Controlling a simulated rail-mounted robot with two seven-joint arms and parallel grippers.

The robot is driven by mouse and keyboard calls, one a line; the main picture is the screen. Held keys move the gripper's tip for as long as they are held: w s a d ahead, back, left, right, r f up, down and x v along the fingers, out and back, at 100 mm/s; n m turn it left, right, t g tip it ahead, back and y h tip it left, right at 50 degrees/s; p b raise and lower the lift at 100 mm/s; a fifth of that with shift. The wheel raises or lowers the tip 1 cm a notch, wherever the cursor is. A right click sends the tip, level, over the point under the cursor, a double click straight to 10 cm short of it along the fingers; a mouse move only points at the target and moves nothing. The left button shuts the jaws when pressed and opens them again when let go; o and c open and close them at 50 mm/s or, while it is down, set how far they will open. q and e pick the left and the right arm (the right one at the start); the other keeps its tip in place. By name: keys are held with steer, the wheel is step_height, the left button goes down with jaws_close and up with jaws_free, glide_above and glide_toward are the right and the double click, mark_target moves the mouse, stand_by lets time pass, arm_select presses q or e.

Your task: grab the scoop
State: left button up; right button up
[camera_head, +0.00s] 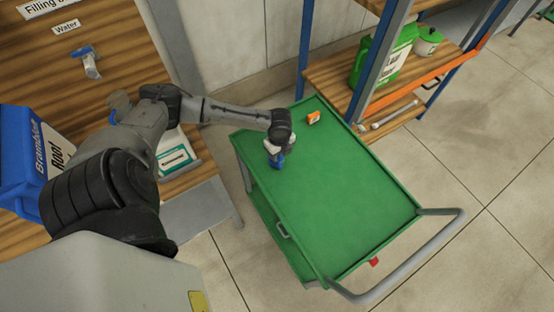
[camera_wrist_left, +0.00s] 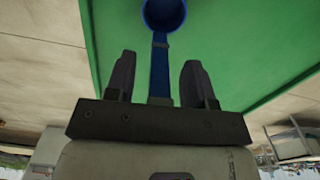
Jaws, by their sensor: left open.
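The blue scoop (camera_head: 277,162) lies on the green top of the cart (camera_head: 350,204), near its left edge. In the left wrist view the round cup of the scoop (camera_wrist_left: 165,12) is beyond the fingertips, and its straight handle runs back between the fingers. My left gripper (camera_head: 272,148) is over the scoop, partly hiding it in the head view. In the left wrist view my left gripper (camera_wrist_left: 158,62) is open, with a finger on each side of the handle and gaps showing. My right gripper is not in view.
A shelf rack (camera_head: 340,72) with a green canister (camera_head: 391,55) stands behind the cart. A wooden bench (camera_head: 100,40) with a blue container (camera_head: 20,160) is at left. Most of the cart top is clear.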

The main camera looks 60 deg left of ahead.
arm_select(q)
jaws_close()
stand_by(0.3)
steer(key=shift+r, duration=0.15)
